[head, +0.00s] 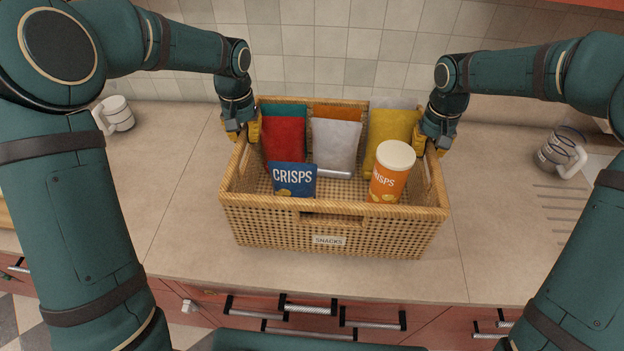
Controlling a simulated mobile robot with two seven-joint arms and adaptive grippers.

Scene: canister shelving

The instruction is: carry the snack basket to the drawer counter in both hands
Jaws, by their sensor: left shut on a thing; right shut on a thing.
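The wicker snack basket (330,238), with a "SNACKS" label on its front, is in the middle of the head view over the counter (185,215). It looks level; I cannot tell whether its base touches the counter. It holds several packets and an orange crisps tube (389,180) with a cream lid. My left gripper (250,132) is shut on the basket's left end near the back. My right gripper (430,140) is shut on its right end near the back. The fingertips are partly hidden by the rim. Drawers (309,309) with dark and silver handles are below the counter's front edge.
A tiled wall (330,60) closes off the back. The counter is clear just left and right of the basket.

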